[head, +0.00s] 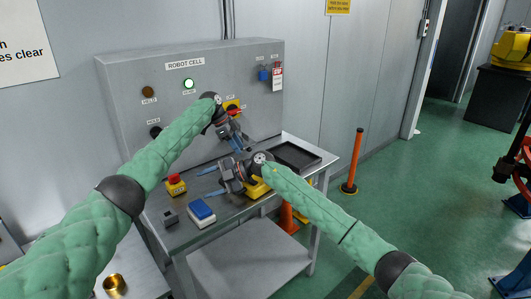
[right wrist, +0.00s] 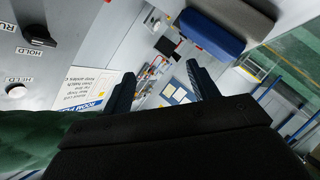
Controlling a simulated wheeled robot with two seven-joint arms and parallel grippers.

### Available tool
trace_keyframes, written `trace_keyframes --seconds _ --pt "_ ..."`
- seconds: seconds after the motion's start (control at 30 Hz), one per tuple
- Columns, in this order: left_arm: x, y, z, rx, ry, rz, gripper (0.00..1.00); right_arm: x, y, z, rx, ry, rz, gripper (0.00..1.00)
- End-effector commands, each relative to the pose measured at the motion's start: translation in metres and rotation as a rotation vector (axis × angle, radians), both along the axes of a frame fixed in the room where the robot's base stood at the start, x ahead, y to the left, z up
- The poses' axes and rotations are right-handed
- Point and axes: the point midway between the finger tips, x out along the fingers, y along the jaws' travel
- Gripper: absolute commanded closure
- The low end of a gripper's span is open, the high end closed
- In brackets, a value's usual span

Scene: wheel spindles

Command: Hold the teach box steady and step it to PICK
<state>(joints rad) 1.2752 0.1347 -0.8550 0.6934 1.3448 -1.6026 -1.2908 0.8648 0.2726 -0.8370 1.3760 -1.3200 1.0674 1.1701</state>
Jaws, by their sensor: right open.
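A yellow box (head: 257,188), likely the teach box, lies on the grey bench, largely hidden behind my right gripper and wrist. Its face and any step marking cannot be read. My right gripper (head: 209,181) is open and empty over the bench, its blue fingers pointing left, away from the yellow box. Its open fingers (right wrist: 163,85) also show in the right wrist view, with nothing between them. My left gripper (head: 240,147) points down above and behind the right one, in front of the panel. Its finger gap is too small to judge.
The ROBOT CELL panel (head: 120,85) stands behind the bench. A red button on a yellow base (head: 175,184), a small grey box (head: 170,218) and a blue-topped block (head: 201,210) are at the bench's left. A black tray (head: 297,155) lies at the right. An orange post (head: 354,160) stands beyond.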

Motion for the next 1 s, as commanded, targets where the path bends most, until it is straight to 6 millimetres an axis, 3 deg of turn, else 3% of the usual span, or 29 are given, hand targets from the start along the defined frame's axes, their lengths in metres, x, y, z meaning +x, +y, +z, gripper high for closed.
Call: trace_keyframes --seconds 0.17,0.37,0.57,0.8,1.0 --pt "0.0 0.0 0.0 0.0 0.0 0.0 0.64 0.017 -0.014 0.004 -0.202 -0.027 0.053 0.41" --pt "0.0 0.0 0.0 0.0 0.0 0.0 0.64 0.043 -0.045 0.004 -0.47 -0.05 0.079 0.41" --pt "0.0 0.0 0.0 0.0 0.0 0.0 0.64 0.081 -0.101 0.009 -0.798 -0.073 0.054 0.41" --pt "0.0 0.0 0.0 0.0 0.0 0.0 0.64 0.117 -0.172 0.028 -1.138 -0.073 -0.018 0.41" --pt "0.0 0.0 0.0 0.0 0.0 0.0 0.64 0.127 -0.197 0.038 -1.248 -0.065 -0.051 0.41"
